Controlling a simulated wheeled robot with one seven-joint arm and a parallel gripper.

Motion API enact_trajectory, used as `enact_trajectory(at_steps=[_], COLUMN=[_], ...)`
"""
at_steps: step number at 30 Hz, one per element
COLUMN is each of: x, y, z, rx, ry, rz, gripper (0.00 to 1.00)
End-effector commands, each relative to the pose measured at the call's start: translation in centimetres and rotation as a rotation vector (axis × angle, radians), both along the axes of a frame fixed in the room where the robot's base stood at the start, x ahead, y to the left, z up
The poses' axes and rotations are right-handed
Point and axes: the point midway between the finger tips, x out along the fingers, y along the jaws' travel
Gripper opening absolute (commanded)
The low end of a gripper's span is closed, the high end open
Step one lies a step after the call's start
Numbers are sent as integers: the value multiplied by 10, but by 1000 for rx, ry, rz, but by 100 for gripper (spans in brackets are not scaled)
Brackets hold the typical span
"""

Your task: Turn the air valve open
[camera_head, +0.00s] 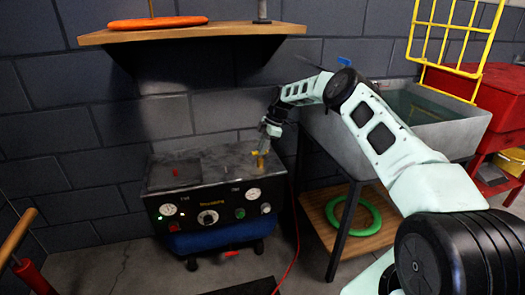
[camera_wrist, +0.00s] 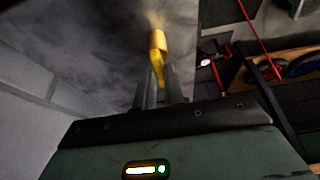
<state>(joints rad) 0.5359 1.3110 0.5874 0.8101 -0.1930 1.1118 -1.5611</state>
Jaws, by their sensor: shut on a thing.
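The air valve's yellow lever (camera_head: 259,158) stands on the right part of the top of the compressor unit (camera_head: 190,206) in the head view. My gripper (camera_head: 265,146) reaches down to it from the upper right. In the wrist view the yellow lever (camera_wrist: 157,55) sits between the fingertips of my gripper (camera_wrist: 160,88), which is shut on it. The lever's lower part is hidden by the fingers. The unit's front has gauges, a dial and small buttons. I cannot tell the valve's exact angle.
A wooden shelf (camera_head: 190,33) with an orange ring hangs above. A grey sink (camera_head: 430,113) on a stand is at the right, with a green ring (camera_head: 353,214) below. A red hose (camera_head: 297,225) hangs beside the unit. A red cart (camera_head: 500,98) stands far right.

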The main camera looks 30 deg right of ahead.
Motion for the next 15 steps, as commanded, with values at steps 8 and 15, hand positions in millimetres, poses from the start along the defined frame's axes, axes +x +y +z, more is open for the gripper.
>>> enact_trajectory(at_steps=[8,15], x=[1,1], y=[-1,-1], z=[-1,0], rx=[-2,-2], ry=[-1,0], rz=[84,100], gripper=[0,0])
